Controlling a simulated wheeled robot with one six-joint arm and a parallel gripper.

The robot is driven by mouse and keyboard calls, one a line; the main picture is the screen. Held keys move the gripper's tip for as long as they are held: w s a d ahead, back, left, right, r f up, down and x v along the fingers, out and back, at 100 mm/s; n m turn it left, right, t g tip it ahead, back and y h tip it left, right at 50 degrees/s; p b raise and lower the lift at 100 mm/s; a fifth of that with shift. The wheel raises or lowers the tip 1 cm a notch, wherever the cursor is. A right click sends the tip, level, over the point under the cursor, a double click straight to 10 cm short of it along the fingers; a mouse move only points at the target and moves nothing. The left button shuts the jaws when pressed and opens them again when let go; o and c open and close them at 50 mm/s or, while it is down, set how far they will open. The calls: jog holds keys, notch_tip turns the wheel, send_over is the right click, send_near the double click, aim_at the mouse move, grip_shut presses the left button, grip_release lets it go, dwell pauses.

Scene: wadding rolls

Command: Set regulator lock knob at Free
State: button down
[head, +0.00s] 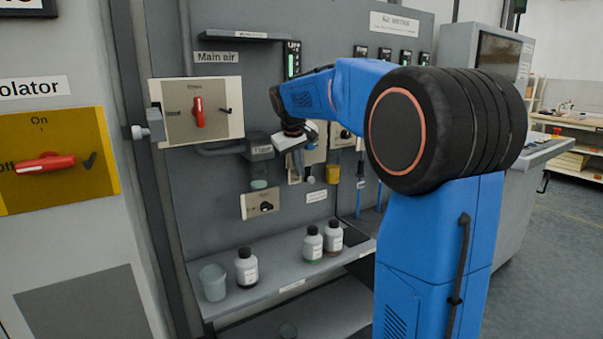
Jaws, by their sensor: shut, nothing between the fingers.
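My arm reaches left across the grey panel, and my gripper (298,168) points down in front of a pale plate and small fittings. The gripper looks shut and holds nothing; it partly covers what is behind it. I cannot tell for sure which control is the regulator lock knob, as the word Free is not readable. A small black knob on a pale plate (265,206) sits below and left of the gripper. Another dark knob (345,133) shows just right of the gripper, partly hidden by my arm.
A red Main air switch (198,111) and a red isolator handle (45,164) are at left. A shelf (270,291) below holds a grey cup (213,282) and several bottles. A yellow part (333,174) hangs right of the gripper. A cabinet with a screen (497,65) stands at right.

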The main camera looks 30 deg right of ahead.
jog(key=v, duration=1)
jog(key=shift+a+r, duration=0.3)
jog(key=shift+a, duration=0.1)
jog(key=s+a+f+y, duration=0.1)
jog(key=s+a+f, duration=0.3)
jog(key=s+f, duration=0.5)
jog(key=s+a+f+y, duration=0.1)
jog(key=s+a+f, duration=0.4)
jog(key=s+f, duration=0.4)
jog(key=s+a+f+t+y, duration=0.1)
jog(key=s+a+f, duration=0.3)
jog(key=s+f, duration=0.5)
jog(key=s, duration=0.9)
jog(key=shift+s+a, duration=0.2)
jog(key=shift+s, duration=0.1)
jog(key=shift+r, duration=0.1)
